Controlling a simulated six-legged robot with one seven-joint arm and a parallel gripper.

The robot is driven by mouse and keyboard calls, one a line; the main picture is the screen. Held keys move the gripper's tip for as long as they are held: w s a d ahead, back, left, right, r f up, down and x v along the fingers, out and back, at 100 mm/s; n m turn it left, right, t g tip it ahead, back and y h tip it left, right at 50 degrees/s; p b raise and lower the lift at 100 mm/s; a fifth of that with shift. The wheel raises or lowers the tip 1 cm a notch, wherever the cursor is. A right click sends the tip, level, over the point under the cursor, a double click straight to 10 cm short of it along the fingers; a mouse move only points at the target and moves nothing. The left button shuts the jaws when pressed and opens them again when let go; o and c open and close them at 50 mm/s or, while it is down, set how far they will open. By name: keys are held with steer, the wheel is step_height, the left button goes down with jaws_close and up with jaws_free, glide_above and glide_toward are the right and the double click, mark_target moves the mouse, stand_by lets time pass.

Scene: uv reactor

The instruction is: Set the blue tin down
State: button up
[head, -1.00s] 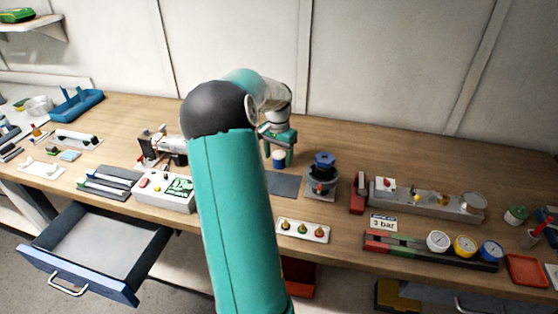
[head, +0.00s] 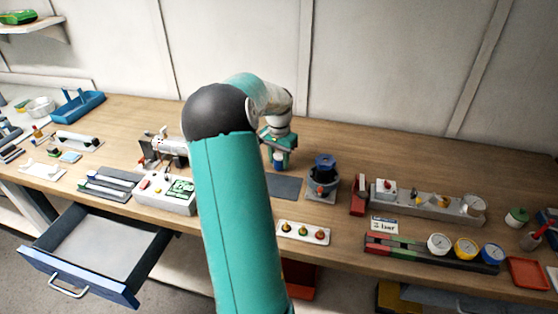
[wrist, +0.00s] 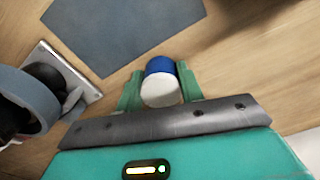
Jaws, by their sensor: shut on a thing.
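The blue tin (head: 279,164) is between the green fingers of my gripper (head: 279,153), just behind the dark grey mat in the head view. In the wrist view the tin shows a blue side (wrist: 160,66) and a pale round end (wrist: 161,91). My gripper (wrist: 159,72) is shut on it, one finger on each side. The tin is over bare wood, beside the blue-grey mat (wrist: 120,30). I cannot tell whether its base touches the bench.
The mat (head: 285,186) looks empty. A dark round device with a blue top (head: 323,180) stands close to its right. A panel with several buttons (head: 303,232) lies in front. The bench (head: 345,140) is clear behind the device. An open drawer (head: 100,243) juts out at left.

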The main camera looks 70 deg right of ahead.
steer(key=shift+r, duration=0.45)
steer(key=s+a+r, duration=0.6)
steer(key=a+r, duration=0.5)
steer(key=a, duration=0.1)
steer(key=shift+a+r, duration=0.35)
steer(key=shift+a, duration=0.05)
